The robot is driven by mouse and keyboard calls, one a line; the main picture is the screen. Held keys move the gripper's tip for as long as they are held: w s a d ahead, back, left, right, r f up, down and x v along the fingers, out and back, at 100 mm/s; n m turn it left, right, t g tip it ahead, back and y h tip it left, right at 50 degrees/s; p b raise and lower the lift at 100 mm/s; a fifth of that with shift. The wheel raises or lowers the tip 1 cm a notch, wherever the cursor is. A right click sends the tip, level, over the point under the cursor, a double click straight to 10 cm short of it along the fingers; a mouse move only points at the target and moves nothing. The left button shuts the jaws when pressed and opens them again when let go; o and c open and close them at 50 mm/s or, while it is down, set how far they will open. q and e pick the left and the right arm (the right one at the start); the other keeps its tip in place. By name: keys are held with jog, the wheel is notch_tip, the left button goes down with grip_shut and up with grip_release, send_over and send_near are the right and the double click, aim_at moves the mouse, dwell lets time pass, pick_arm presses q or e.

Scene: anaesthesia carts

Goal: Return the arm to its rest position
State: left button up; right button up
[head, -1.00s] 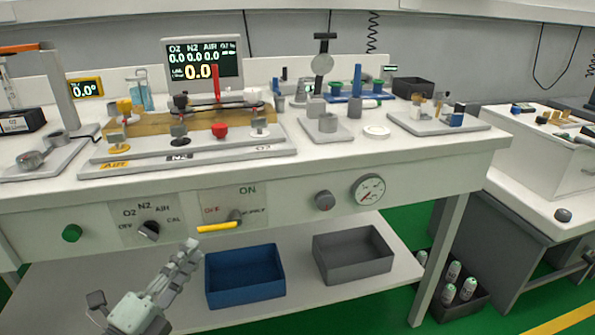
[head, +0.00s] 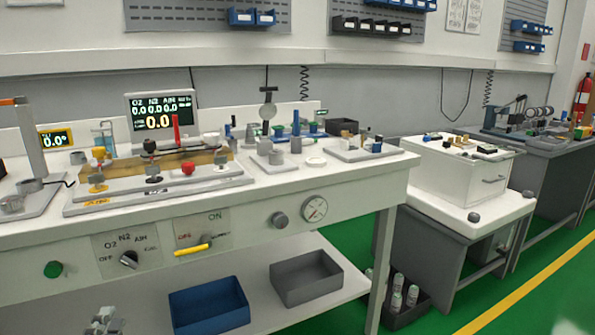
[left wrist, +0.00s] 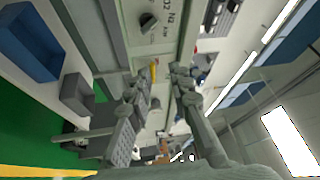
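My left gripper (head: 103,322) shows only in part at the bottom left edge of the head view, below the front panel of the white bench (head: 330,188). In the left wrist view its two fingers (left wrist: 162,76) stand apart with a gap between them, and I see nothing held. A yellow-handled supply switch (head: 195,249) on the front panel shows between the fingertips in the wrist view (left wrist: 154,71), apart from them as far as I can tell. The rest of the left arm is out of the head view. My right gripper is in neither view.
A blue bin (head: 208,305) and a grey bin (head: 306,277) sit on the shelf under the bench. A white cart (head: 455,173) stands right, with green floor in front.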

pick_arm(q)
notch_tip(320, 180, down, 13)
jog(key=a+n+g+y+p, duration=0.1)
jog(key=a+n+g+y, duration=0.25)
jog(key=n+g, duration=0.55)
jog(key=s+d+f+n+g+h, duration=0.2)
jog(key=s+d+f+g, duration=0.2)
jog(key=s+d+f, duration=0.2)
jog(key=s+d+f+n+g+h+p, duration=0.1)
jog(key=s+d+f+n+g+h, duration=0.1)
jog(key=s+d+f, duration=0.4)
notch_tip(320, 180, down, 4)
jog(key=shift+s+r+n+g, duration=0.15)
jog(key=shift+s+n+g, duration=0.15)
jog(key=shift+s+g, duration=0.45)
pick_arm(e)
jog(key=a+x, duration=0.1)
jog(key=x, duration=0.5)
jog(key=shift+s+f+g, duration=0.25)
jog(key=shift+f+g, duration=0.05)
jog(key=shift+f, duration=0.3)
pick_arm(q)
jog(key=shift+o, duration=0.3)
jog(key=shift+w, duration=0.2)
